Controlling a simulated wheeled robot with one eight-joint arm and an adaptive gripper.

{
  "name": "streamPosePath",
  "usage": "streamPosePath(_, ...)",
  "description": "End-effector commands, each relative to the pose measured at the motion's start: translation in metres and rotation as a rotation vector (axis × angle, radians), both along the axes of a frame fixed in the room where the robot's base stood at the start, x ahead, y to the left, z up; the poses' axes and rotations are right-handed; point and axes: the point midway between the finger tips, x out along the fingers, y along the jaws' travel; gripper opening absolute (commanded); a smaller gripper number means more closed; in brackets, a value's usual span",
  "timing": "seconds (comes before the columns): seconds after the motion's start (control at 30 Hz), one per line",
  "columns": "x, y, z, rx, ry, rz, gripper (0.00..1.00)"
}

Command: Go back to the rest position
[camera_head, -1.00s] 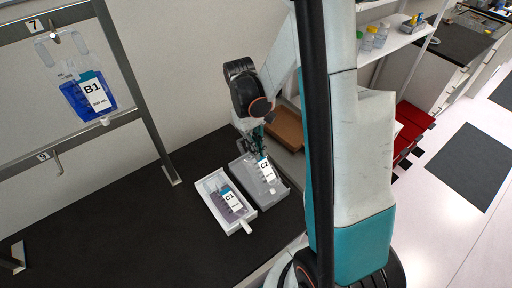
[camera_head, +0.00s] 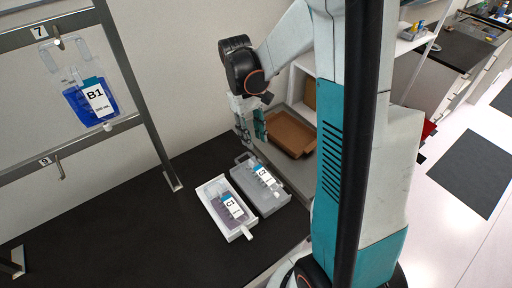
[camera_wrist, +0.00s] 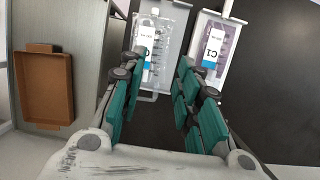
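My gripper (camera_head: 252,126) hangs above the far end of the grey tray. In the wrist view my gripper (camera_wrist: 161,85) is open, its teal-padded fingers apart with nothing between them. A clear bag with a white and teal label, apparently C2 (camera_head: 265,178), lies in the grey tray (camera_head: 277,207); it also shows beyond the fingers in the wrist view (camera_wrist: 158,42). A bag labelled C1 (camera_head: 231,206) lies in the white tray (camera_head: 243,235) just left of it, and shows in the wrist view (camera_wrist: 212,45).
A blue-filled bag B1 (camera_head: 92,98) hangs from hook 7 on the rack (camera_head: 140,110) at left. Hook 9 (camera_head: 60,170) is empty. The black table (camera_head: 130,235) is clear at front left.

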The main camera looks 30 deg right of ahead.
Motion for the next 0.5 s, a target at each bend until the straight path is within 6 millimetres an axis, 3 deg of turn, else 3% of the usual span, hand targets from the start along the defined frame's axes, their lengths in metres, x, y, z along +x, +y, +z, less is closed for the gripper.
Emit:
streamPosePath(0.2,0.01,0.001,0.032,0.0,0.0,0.001,0.31)
streamPosePath(0.5,0.013,0.001,0.045,0.0,0.0,0.0,0.31)
